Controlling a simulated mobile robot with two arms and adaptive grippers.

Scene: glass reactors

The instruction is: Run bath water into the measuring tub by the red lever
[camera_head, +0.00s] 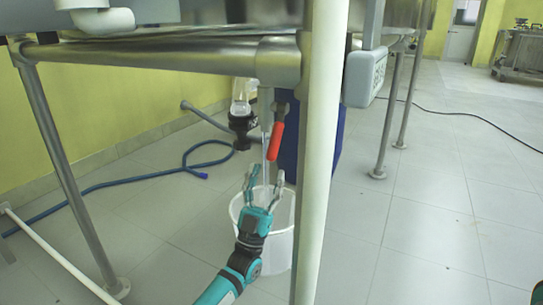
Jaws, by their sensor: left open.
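The red lever (275,141) hangs steeply downward, slightly tilted, beside a metal outlet pipe (266,105) under the bath frame. A thin pale vertical streak (265,158) shows below the outlet; it looks like water falling toward the tub. The white measuring tub (279,250) stands on the floor below, partly hidden by my arm and a pale upright post. My left gripper (264,180) is open and empty, with its fingers pointing up. In the picture it is in front of the tub's upper part and just below the lever, apart from it.
The pale post (318,150) stands close on the right of the lever. A blue container (338,140) is behind it. A blue hose (130,183) lies on the floor at left. Metal legs (68,165) carry the frame. The tiled floor at right is mostly clear.

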